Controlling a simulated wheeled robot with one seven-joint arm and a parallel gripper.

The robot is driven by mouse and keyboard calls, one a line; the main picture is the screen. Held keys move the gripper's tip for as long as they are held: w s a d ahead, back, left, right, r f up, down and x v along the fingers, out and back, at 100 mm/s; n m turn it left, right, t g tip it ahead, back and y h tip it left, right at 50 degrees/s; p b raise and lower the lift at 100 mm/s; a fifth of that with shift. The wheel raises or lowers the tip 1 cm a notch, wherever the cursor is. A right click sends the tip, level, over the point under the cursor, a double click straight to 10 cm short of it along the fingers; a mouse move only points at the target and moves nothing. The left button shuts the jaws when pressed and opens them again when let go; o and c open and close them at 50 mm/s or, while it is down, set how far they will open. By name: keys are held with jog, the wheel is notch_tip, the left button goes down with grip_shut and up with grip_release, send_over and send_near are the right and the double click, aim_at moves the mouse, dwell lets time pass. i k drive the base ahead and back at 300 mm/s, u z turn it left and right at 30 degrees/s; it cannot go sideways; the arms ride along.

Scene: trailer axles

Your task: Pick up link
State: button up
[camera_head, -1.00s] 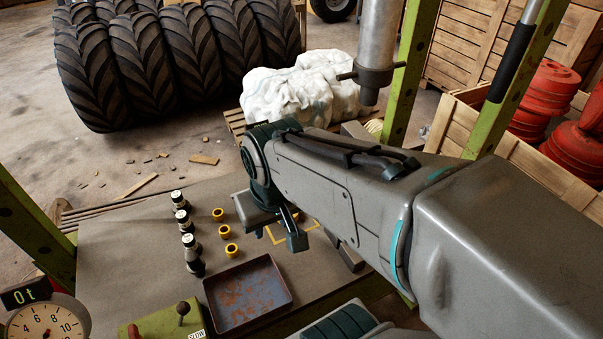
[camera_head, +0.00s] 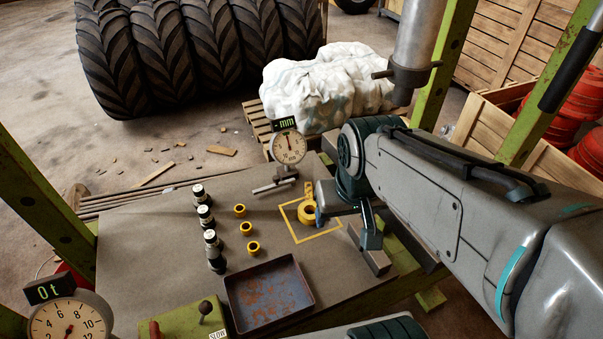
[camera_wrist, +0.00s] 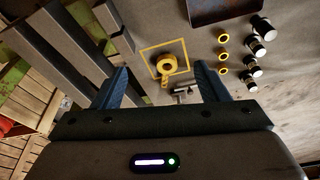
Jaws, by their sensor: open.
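The link (camera_head: 308,211), a yellow piece with a round eye and a short arm, lies inside a yellow outlined square on the bench. The link also shows in the wrist view (camera_wrist: 166,66), between and beyond my fingertips. My gripper (camera_head: 345,228) is open and empty. It hangs over the bench at the right side of the square, with one finger close to the link in the head view. In the wrist view my gripper (camera_wrist: 163,82) has its blue fingers spread wide, apart from the link.
A dial gauge on a stand (camera_head: 289,150) is just behind the square. Three small yellow rings (camera_head: 246,229) and several dark cylinders with white bands (camera_head: 205,218) stand to the left. A rusty tray (camera_head: 270,293) lies in front. A grey block (camera_head: 370,252) sits right of the square.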

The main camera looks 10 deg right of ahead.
aim_at(309, 205)
jog(key=u, duration=1.7)
jog(key=k, duration=0.6)
jog(key=z, duration=1.25)
jog(key=i, duration=0.5)
jog(key=z, duration=0.05)
